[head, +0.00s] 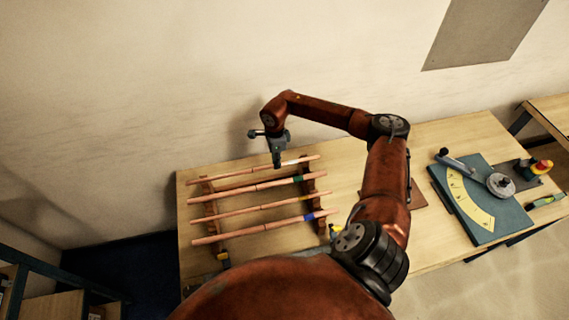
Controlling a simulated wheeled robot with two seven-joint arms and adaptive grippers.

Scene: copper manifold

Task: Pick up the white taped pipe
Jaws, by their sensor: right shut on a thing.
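The white taped pipe (235,175) is the farthest of several copper pipes on a wooden rack on the workbench. Its white band shows just right of my right gripper (277,165). My right gripper reaches down from above, shut on this pipe near its middle. The fingertips are small here, and the pipe appears at about rack height; I cannot tell whether it touches the rack. My left gripper is not in view.
Nearer pipes carry green (298,179), yellow and blue (309,216) bands. The rack (319,204) stands on the wooden bench (440,131). A teal pipe-bender board (501,222) with a yellow scale lies at the right. A wall rises behind.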

